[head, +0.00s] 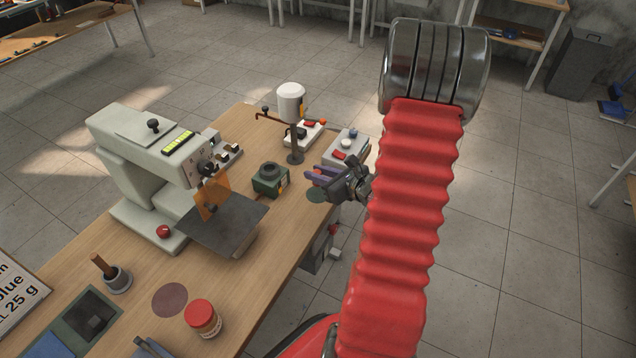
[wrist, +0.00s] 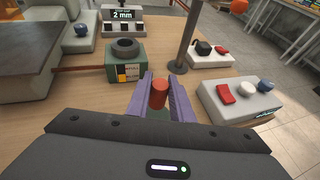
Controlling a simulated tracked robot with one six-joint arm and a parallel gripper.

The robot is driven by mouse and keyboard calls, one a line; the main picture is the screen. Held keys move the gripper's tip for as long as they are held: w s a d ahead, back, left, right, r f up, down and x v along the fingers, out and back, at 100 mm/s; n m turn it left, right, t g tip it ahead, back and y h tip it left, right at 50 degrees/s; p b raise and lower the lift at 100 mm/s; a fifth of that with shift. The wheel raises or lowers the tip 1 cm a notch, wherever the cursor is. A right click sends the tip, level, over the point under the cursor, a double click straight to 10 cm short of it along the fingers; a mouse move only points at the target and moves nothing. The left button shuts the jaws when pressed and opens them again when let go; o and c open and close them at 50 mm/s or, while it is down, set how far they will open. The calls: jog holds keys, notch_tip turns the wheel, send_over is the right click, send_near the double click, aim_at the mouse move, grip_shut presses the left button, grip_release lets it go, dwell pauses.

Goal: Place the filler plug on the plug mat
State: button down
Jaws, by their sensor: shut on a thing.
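The filler plug, a red cylinder (wrist: 159,93), stands upright between the purple fingers of my gripper (wrist: 160,95) in the wrist view. My gripper is shut on it. In the head view, my gripper (head: 320,175) is at the table's right edge, and its fingers mostly hide the plug. A bit of green also shows under the plug in the wrist view (wrist: 158,114). I cannot tell whether the plug touches it.
A green block with a black ring (head: 270,178) stands left of my gripper. A white box with red and white knobs (head: 345,150) stands behind it. A brown disc (head: 169,300) lies in front.

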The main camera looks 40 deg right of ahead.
jog(key=shift+f, duration=2.1)
jog(key=shift+f, duration=0.1)
jog(key=c, duration=1.6)
grip_release()
jog(key=shift+o, duration=0.2)
jog(key=shift+s+d+r, duration=0.1)
jog(key=shift+s+r, duration=0.25)
jog(key=shift+s, duration=0.15)
jog(key=v, duration=1.1)
jog(key=shift+w, duration=0.1)
